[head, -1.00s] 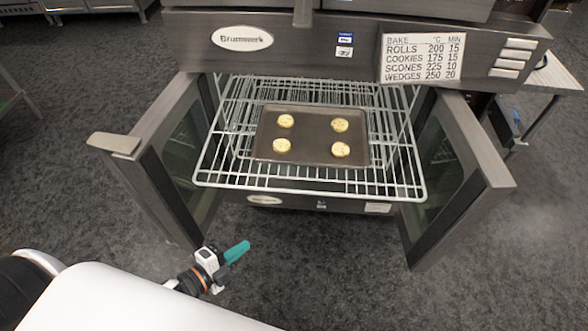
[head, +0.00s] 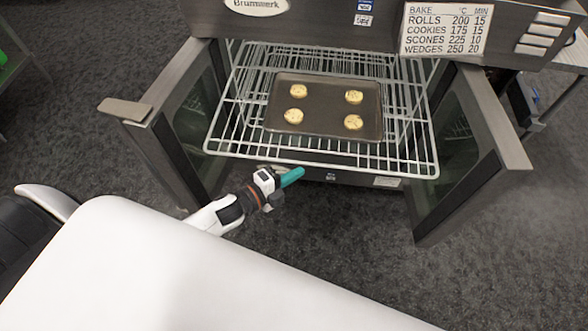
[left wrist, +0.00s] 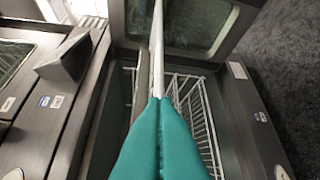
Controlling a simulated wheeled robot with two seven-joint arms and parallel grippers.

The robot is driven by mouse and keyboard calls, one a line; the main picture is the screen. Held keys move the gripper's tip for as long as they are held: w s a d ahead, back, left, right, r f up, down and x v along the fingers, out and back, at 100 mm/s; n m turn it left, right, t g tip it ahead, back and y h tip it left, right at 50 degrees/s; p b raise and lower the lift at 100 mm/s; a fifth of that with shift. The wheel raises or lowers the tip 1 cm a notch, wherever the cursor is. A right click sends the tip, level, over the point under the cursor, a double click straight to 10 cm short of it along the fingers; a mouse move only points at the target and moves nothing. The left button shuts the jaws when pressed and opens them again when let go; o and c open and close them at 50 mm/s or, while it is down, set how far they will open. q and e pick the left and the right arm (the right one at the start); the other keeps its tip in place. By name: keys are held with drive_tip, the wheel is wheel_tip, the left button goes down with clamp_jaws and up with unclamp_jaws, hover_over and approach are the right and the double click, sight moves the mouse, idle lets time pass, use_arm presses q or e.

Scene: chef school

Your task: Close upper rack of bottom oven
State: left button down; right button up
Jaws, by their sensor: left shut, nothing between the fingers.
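The upper rack (head: 300,158), a white wire rack, is pulled out of the bottom oven between its two open doors. A dark baking tray (head: 325,110) with several cookies lies on it. My left gripper (head: 291,177) is shut and empty, its teal fingers just in front of and below the rack's front edge in the head view. In the left wrist view the shut teal fingers (left wrist: 159,108) point along a pale rack bar (left wrist: 158,50); I cannot tell whether they touch it. My right gripper is not in view.
The left oven door (head: 165,135) and the right oven door (head: 470,150) stand open on both sides of the rack. A control panel (head: 330,22) with a bake chart (head: 445,30) is above.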

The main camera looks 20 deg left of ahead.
use_arm(q)
drive_tip(key=shift+w+a+f, duration=0.1)
drive_tip(key=shift+w+a, duration=0.1)
drive_tip(key=shift+w, duration=0.35)
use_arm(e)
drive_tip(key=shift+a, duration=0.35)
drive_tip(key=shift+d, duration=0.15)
use_arm(q)
drive_tip(key=shift+w, duration=0.1)
